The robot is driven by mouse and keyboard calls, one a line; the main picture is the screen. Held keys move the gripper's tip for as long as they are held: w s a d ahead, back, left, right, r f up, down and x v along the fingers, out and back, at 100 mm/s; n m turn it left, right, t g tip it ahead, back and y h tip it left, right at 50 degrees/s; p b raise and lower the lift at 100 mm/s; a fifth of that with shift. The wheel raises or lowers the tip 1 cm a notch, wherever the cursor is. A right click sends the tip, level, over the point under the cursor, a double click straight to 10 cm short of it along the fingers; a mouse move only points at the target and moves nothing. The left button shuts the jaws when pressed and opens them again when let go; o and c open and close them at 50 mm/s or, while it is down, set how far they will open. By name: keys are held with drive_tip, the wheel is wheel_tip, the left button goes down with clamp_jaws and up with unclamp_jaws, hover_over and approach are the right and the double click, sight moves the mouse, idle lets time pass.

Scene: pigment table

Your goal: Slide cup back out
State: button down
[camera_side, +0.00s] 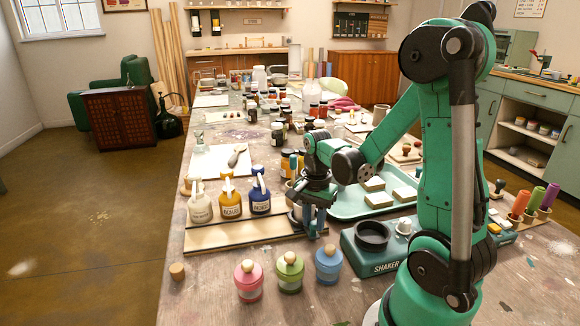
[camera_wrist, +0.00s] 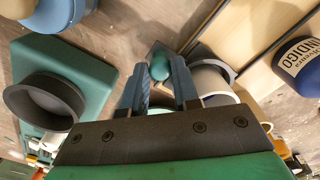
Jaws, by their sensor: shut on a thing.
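In the wrist view, the two blue fingers of my gripper (camera_wrist: 160,78) close in on a small teal rounded piece (camera_wrist: 159,62) at their tips. It looks like part of the cup, but where it joins is hidden. A pale round cup (camera_wrist: 212,84) stands just right of the fingers, in a dark holder, partly covered by the right finger. In the side view, my gripper (camera_side: 313,226) points down at the right end of the wooden board (camera_side: 235,238), low over the table. The cup is mostly hidden there by my gripper.
Labelled bottles, including the indigo one (camera_side: 260,196), stand on the board left of my gripper. A teal shaker (camera_side: 373,262) with a dark ring is to the right. Pink (camera_side: 249,284), green (camera_side: 290,275) and blue (camera_side: 328,266) jars stand in front. A tray (camera_side: 349,205) lies behind.

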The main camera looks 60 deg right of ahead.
drive_tip(key=shift+s+d, duration=0.2)
drive_tip(key=shift+d, duration=0.05)
drive_tip(key=c, duration=0.7)
unclamp_jaws()
drive_tip(key=shift+o, duration=0.2)
drive_tip(key=shift+r, duration=2.8)
